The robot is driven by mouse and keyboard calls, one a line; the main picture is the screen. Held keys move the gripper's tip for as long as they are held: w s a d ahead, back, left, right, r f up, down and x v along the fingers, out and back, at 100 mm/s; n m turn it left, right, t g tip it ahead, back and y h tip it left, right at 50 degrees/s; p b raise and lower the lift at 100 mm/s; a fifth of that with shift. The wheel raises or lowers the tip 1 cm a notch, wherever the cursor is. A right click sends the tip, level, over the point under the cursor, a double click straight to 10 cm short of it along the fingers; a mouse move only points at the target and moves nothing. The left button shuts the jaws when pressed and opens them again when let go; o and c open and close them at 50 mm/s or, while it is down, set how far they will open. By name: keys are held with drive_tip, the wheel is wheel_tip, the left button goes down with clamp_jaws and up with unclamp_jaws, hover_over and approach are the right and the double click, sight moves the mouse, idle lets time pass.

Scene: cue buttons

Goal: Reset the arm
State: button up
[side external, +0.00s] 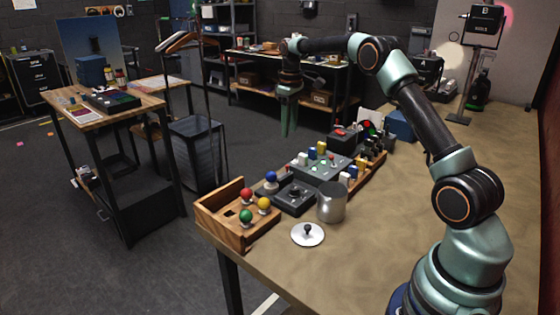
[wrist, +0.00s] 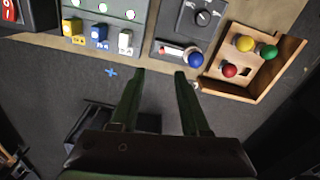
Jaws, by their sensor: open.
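My gripper (side external: 289,115) hangs pointing down in the side external view, above and beyond the far edge of the workbench (side external: 380,225). In the wrist view my gripper (wrist: 160,74) has its two dark green fingers apart, with nothing between them. It is clear of the controls on the bench. A grey panel (wrist: 150,15) with yellow, blue and white switches lies ahead of the fingers. A blue ball knob (wrist: 196,60) is just ahead of the right finger.
A wooden tray (side external: 207,218) with red, yellow and green balls sits at the bench corner. A metal cylinder (side external: 331,204) and a white disc (side external: 308,238) with a black knob stand nearby. A red-button box (side external: 341,139) is farther back.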

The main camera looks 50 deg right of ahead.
drive_tip(key=s+a+r+t, duration=0.3)
drive_tip(key=s+a+r, duration=0.6)
drive_tip(key=a+r, duration=0.25)
drive_tip(key=s+a+f+m+t, duration=0.1)
drive_tip(key=s+a+f, duration=0.1)
drive_tip(key=s+a, duration=0.2)
drive_tip(key=s+a+f+t, duration=0.1)
drive_tip(key=s+a, duration=0.4)
drive_tip(key=s, duration=0.5)
drive_tip(key=shift+f+m, duration=0.4)
drive_tip(key=shift+f, duration=0.35)
